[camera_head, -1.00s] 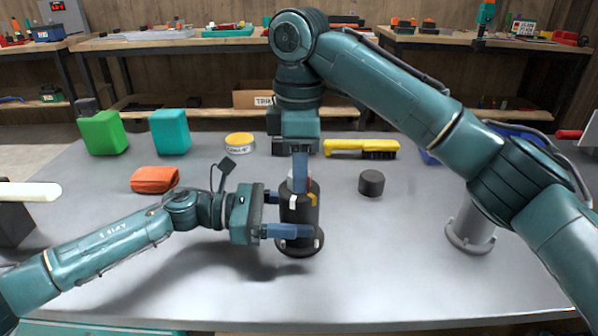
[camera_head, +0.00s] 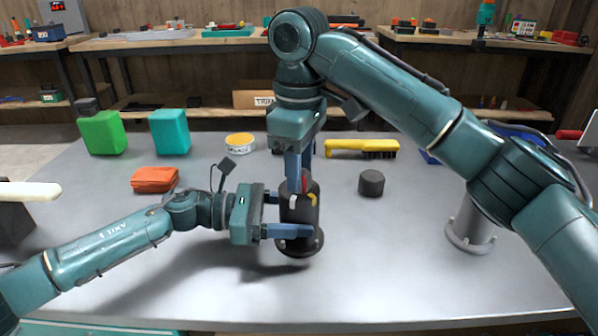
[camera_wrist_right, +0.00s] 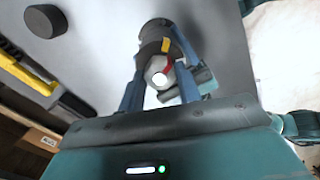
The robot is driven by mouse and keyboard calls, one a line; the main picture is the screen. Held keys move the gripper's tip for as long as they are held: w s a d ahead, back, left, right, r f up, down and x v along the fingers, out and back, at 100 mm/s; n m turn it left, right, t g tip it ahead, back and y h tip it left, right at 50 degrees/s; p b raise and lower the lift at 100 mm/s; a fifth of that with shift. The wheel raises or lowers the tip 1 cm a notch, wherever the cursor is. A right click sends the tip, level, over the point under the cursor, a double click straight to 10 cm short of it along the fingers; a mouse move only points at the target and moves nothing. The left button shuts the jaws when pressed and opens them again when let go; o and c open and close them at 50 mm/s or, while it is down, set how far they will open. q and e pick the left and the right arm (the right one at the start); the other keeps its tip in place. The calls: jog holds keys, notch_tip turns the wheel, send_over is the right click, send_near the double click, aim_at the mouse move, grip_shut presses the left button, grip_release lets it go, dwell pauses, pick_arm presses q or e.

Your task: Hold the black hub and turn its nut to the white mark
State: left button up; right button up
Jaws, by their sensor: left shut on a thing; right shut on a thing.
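The black hub (camera_head: 299,215) stands upright on the grey table, with a round flange at its foot. My left gripper (camera_head: 286,215) is shut around the hub's side from the left. My right gripper (camera_head: 301,180) points down from above and is shut on the nut, which is mostly hidden between its fingers in the head view. In the right wrist view a pale nut end (camera_wrist_right: 158,77) with a red part (camera_wrist_right: 169,64) shows between the fingers; the yellow mark (camera_wrist_right: 166,45) is close by.
A black cylinder (camera_head: 371,183) and a yellow-handled brush (camera_head: 360,147) lie to the right and behind. An orange cloth (camera_head: 154,180), green block (camera_head: 103,133), teal block (camera_head: 170,132) and yellow tin (camera_head: 240,143) are at the back left. The front of the table is clear.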

jog(key=shift+m, duration=1.2)
jog(key=shift+m, duration=1.1)
jog(key=o, duration=0.9)
jog(key=shift+n, duration=1.2)
